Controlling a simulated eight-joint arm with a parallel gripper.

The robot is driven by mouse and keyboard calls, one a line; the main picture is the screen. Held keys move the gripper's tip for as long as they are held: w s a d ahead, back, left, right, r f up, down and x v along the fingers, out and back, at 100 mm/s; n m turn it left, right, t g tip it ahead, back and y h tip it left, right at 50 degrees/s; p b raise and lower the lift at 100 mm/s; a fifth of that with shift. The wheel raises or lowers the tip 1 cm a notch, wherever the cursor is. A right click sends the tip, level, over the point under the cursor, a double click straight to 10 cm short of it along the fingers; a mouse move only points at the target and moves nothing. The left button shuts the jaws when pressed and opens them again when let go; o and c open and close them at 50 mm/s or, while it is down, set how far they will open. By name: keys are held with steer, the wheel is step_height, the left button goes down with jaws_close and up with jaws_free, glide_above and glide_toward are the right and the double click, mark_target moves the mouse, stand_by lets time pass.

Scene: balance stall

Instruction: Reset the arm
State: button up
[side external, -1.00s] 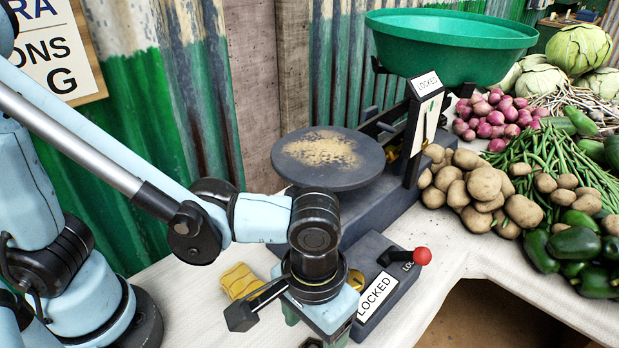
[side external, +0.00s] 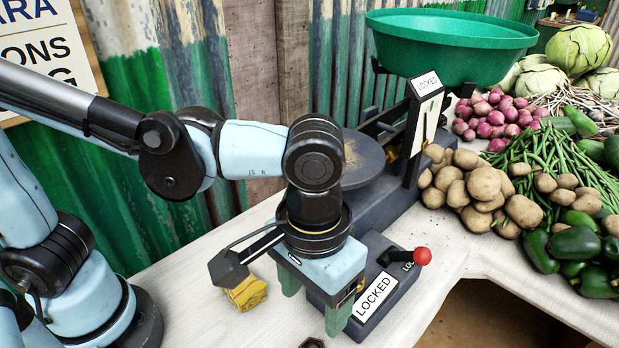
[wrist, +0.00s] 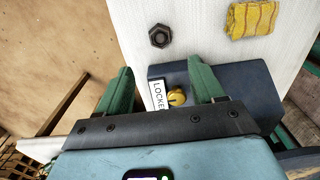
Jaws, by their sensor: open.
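My gripper (side external: 314,305) has green fingers and hangs over the front end of the dark balance base (side external: 387,292). In the wrist view its fingers (wrist: 160,88) are spread apart with nothing held between them. A "LOCKED" label (side external: 376,297) and a lever with a red knob (side external: 422,256) are on the base. A brass knob (wrist: 177,97) shows between the fingers in the wrist view. The dark round pan (side external: 362,160) is partly hidden behind my wrist.
A yellow cloth (side external: 247,292) and a dark hex nut (wrist: 160,36) lie on the white table cover (side external: 205,325). Potatoes (side external: 485,184), onions (side external: 492,118), beans and green peppers (side external: 575,245) crowd the right side. A corrugated wall (side external: 165,130) stands behind.

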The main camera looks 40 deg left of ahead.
steer(key=w+a+t, duration=0.3)
steer(key=a, duration=0.8)
steer(key=w+a+r+t, duration=0.1)
steer(key=w+a+t, duration=0.3)
steer(key=a, duration=0.8)
steer(key=shift+w, duration=0.25)
